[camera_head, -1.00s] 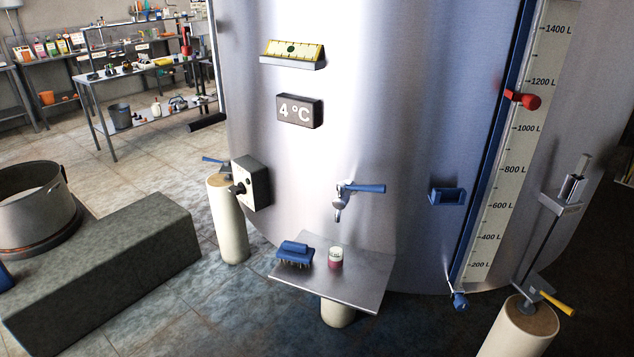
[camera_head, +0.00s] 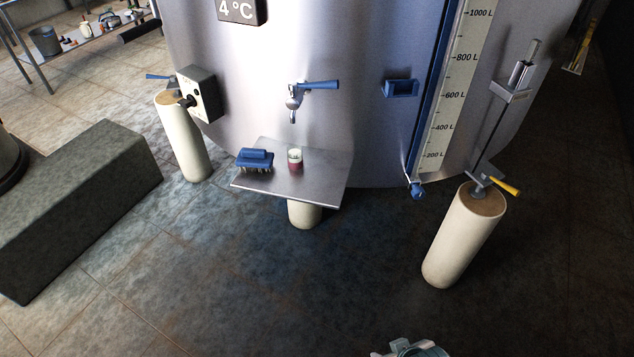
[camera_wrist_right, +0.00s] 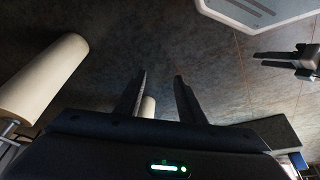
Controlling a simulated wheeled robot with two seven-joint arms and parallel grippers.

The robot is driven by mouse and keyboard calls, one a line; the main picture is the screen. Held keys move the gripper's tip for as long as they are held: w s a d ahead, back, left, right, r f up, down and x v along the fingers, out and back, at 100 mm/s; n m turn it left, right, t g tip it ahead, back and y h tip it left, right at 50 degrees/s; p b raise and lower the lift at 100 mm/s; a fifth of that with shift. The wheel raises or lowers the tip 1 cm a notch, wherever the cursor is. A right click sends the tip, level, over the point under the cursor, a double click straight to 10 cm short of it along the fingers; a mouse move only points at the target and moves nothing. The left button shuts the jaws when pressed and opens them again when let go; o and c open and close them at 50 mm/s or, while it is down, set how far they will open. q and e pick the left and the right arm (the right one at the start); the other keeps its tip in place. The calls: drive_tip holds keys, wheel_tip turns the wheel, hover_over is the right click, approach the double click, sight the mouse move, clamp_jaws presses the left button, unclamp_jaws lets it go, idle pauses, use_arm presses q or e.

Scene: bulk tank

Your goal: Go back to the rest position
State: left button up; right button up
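My right gripper (camera_wrist_right: 160,75) shows in the right wrist view. Its two dark fingers stand apart with nothing between them, over the dark tiled floor. At the right of that view is what looks like my left gripper (camera_wrist_right: 258,60); its two prongs are apart and seem empty. In the head view neither gripper's fingers can be made out. Only a pale piece, probably of my own arm, shows at the bottom edge.
The steel tank (camera_head: 340,60) stands ahead with a blue-handled tap (camera_head: 294,98). Below it, a metal shelf (camera_head: 318,187) bears a blue brush (camera_head: 255,160) and a small cup (camera_head: 295,158). A stone block (camera_head: 80,195) stands left. The near floor is clear.

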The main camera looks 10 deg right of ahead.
drive_tip(key=a+f+t+y, duration=0.1)
drive_tip(key=a+f+t, duration=0.2)
drive_tip(key=f, duration=2.2)
drive_tip(key=shift+s+a+f, duration=0.15)
drive_tip(key=shift+s+a, duration=0.25)
drive_tip(key=shift+a, duration=0.2)
drive_tip(key=shift+n, duration=0.3)
drive_tip(key=shift+d, duration=0.1)
